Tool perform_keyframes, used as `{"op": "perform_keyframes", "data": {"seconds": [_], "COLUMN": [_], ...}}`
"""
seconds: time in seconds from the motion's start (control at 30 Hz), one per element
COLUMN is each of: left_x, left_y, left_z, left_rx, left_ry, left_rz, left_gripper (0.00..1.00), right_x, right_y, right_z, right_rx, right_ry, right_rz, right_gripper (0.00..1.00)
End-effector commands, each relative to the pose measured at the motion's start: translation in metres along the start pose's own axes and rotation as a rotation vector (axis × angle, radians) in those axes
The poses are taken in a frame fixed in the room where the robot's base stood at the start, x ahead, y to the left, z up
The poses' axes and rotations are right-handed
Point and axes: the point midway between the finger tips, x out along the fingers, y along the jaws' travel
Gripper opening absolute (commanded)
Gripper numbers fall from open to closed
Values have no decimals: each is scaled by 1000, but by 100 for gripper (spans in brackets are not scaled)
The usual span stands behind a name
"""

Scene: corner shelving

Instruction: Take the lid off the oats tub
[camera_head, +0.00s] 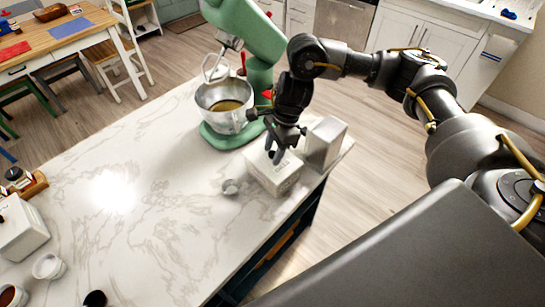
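A white box-shaped tub (275,184) with faint lettering stands near the right edge of the marble counter; the lettering is too small to read. It is probably the oats tub. My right gripper (275,153) points down at the tub's top, its dark fingers at or just over the lid. The fingers and wrist hide part of the top, so I cannot tell whether they are closed on the lid or its handle. The lid appears to be on the tub. My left gripper cannot be made out.
A taller white container (325,142) stands close behind the tub. A green stand mixer with a metal bowl (226,103) stands behind. Another white canister (20,229) is at far left. The counter's middle (150,200) is clear.

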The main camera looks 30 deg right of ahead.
Motion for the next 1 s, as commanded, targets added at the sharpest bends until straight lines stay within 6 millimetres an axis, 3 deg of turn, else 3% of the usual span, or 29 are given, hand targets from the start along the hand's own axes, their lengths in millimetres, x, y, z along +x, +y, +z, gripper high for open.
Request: {"op": "perform_keyframes", "data": {"seconds": [0.03,0.3,0.67,0.93,1.0], "left_x": [0,0,-3,-31,-44], "left_y": [0,0,0,0,-1], "left_z": [0,0,0,-2,-4], "left_rx": [0,0,0,0,0], "left_ry": [0,-1,-1,0,0], "left_rz": [0,0,0,0,0], "left_gripper": [36,36,36,36,36], "right_x": [0,0,-4,-39,-52], "right_y": [0,0,0,0,11], "right_z": [0,0,1,11,12], "right_rx": [0,0,0,-2,-3], "right_ry": [0,0,0,0,0], "right_rz": [0,0,0,-1,1], "right_gripper": [34,0,0,0,0]}}
